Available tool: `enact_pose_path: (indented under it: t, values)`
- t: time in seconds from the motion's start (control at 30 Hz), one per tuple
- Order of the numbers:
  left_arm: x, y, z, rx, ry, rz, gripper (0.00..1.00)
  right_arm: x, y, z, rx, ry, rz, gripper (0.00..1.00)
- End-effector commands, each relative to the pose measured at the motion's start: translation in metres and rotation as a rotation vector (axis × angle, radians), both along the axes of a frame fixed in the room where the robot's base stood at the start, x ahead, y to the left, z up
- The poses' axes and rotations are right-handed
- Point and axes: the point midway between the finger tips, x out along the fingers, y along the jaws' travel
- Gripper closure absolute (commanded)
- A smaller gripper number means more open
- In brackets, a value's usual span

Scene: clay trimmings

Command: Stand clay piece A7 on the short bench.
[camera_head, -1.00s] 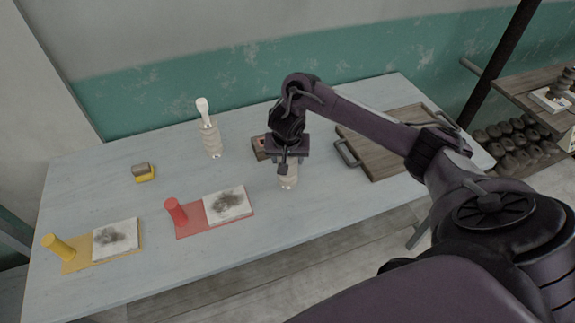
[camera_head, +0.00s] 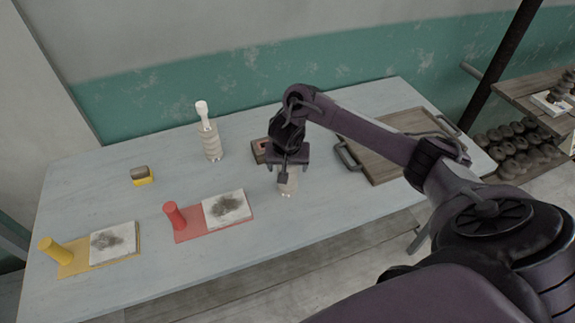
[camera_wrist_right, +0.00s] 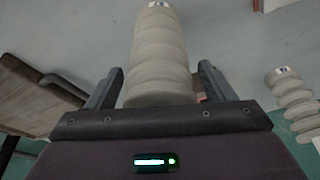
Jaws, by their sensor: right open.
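In the right wrist view the ribbed piece (camera_wrist_right: 158,55) lies between the two open fingers, with a gap on each side. It bears a small label at its far end, too small to read surely. A second ribbed piece (camera_head: 210,140) with a white top stands at the back of the table, and a ribbed piece (camera_wrist_right: 292,95) shows at the right of the wrist view. I cannot tell which surface is the short bench. My left gripper is out of view.
A wooden tray (camera_head: 375,166) with dark handles lies right of the gripper. A red mat (camera_head: 188,234) and a yellow mat (camera_head: 75,267) carry smudged white tiles. A small brown box (camera_head: 259,149) lies behind the gripper. A shelf (camera_head: 520,92) with clay pieces stands right.

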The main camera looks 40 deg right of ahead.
Motion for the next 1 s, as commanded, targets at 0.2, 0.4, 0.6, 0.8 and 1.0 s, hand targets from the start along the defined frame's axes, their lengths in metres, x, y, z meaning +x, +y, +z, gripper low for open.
enact_pose_path:
  t: [0.2,0.4,0.6,0.8,1.0]
  values:
    - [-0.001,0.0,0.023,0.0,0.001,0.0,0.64,-0.005,0.004,0.034,-0.001,-0.003,0.003,0.24]
    - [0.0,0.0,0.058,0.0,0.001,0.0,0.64,-0.014,0.01,0.073,-0.003,-0.003,0.002,0.24]
    - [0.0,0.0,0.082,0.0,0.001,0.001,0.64,-0.022,0.017,0.104,-0.002,-0.004,0.001,0.24]
    - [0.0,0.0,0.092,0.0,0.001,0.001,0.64,-0.027,0.02,0.116,0.0,-0.001,0.001,0.24]
    - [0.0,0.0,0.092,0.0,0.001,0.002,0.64,-0.029,0.021,0.117,0.0,0.0,0.0,0.24]
